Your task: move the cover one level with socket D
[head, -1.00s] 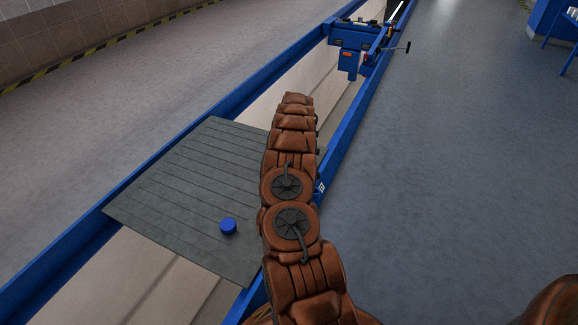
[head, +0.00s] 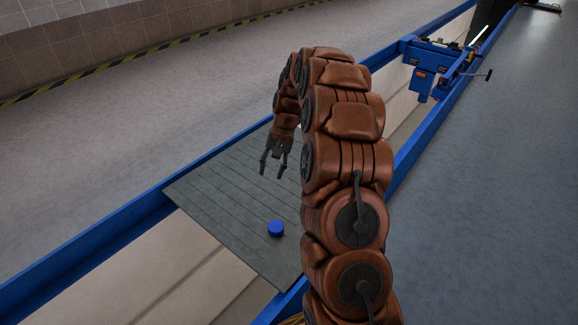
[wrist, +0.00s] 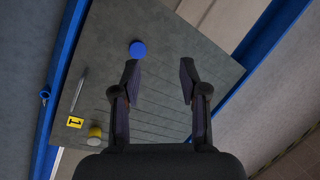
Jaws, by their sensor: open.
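The cover (head: 235,190) is a grey slatted plate lying across the pit, resting over both blue rails. A blue round knob (head: 276,229) stands on it near its front right edge. In the wrist view the cover (wrist: 165,25) carries the blue knob (wrist: 138,49), a yellow tag marked 1 (wrist: 75,122), a yellowish knob (wrist: 95,131) and a thin metal bar (wrist: 78,90). My gripper (head: 273,165) is open and empty above the cover, pointing down. In the wrist view the blue knob is just beyond the left fingertip of my gripper (wrist: 158,68). No socket letter is readable.
The blue sliding jack (head: 425,75) sits across the rails farther along the pit, with a handle sticking out right. Blue rails (head: 415,150) edge the open pit. My arm hides the cover's right side. A small blue ring (wrist: 44,96) shows beside the cover.

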